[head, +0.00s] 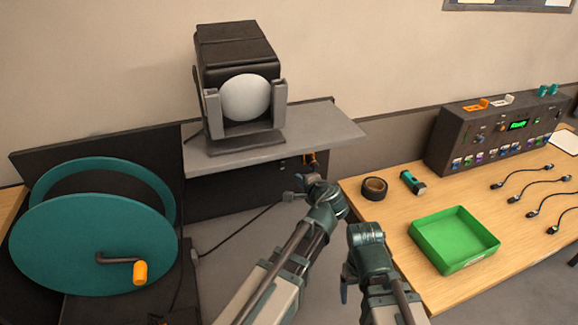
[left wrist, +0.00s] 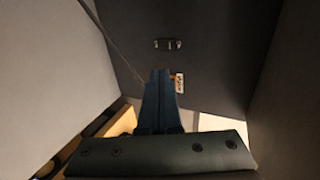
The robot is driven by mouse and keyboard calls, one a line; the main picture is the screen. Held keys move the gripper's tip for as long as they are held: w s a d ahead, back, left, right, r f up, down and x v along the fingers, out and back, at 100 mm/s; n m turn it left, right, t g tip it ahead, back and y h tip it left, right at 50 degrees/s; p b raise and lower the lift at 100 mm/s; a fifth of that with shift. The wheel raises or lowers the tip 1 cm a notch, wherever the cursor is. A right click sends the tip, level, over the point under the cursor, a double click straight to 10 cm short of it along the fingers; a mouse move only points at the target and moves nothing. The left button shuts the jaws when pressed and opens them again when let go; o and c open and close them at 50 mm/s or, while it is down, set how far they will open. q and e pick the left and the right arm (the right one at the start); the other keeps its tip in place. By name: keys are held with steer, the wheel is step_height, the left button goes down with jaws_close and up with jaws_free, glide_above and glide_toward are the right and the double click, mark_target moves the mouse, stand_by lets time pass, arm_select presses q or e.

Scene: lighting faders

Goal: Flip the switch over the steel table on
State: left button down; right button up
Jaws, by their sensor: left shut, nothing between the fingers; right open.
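The steel table (head: 330,125) is a grey slab at the back, with a dark panel (head: 235,190) below it. A small orange fitting (head: 311,158) shows below the slab's front edge. In the left wrist view, an orange and white fitting (left wrist: 178,83) and a small dark fitting (left wrist: 168,44) are on the dark panel. I cannot tell which one is the switch or how it is set. My left gripper (left wrist: 160,72) is shut and empty, its tips just in front of the orange fitting; contact is unclear. My right gripper (head: 344,292) is lower right, pointing down, and holds nothing visible.
A black lamp (head: 235,50) with a white globe stands on the slab. A teal reel (head: 95,245) with an orange crank is at left. A wooden table (head: 400,225) at right holds tape (head: 374,188), a green tray (head: 453,255), cables and a fader console (head: 490,150).

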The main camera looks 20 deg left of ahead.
arm_select(q)
steer(key=b, duration=0.4)
glide_toward(283, 161)
step_height(283, 161, down, 4)
steer(key=w, duration=0.2)
arm_select(e)
step_height(283, 161, down, 4)
steer(key=shift+f, duration=0.25)
arm_select(q)
steer(key=shift+w+a+r, duration=0.25)
steer(key=shift+w+a, duration=0.55)
steer(key=shift+a, duration=0.25)
arm_select(e)
steer(key=shift+r, duration=0.3)
arm_select(q)
steer(key=shift+w+a+r, duration=0.1)
steer(key=shift+w+a, duration=0.4)
steer(key=shift+w, duration=0.15)
arm_select(e)
steer(key=shift+r, duration=0.1)
arm_select(q)
steer(key=shift+w+a+r+p, duration=0.1)
steer(key=shift+w+a+p, duration=0.15)
steer(key=shift+p, duration=0.05)
arm_select(e)
steer(key=shift+r, duration=0.15)
arm_select(q)
steer(key=shift+r, duration=0.15)
arm_select(e)
steer(key=shift+r, duration=0.1)
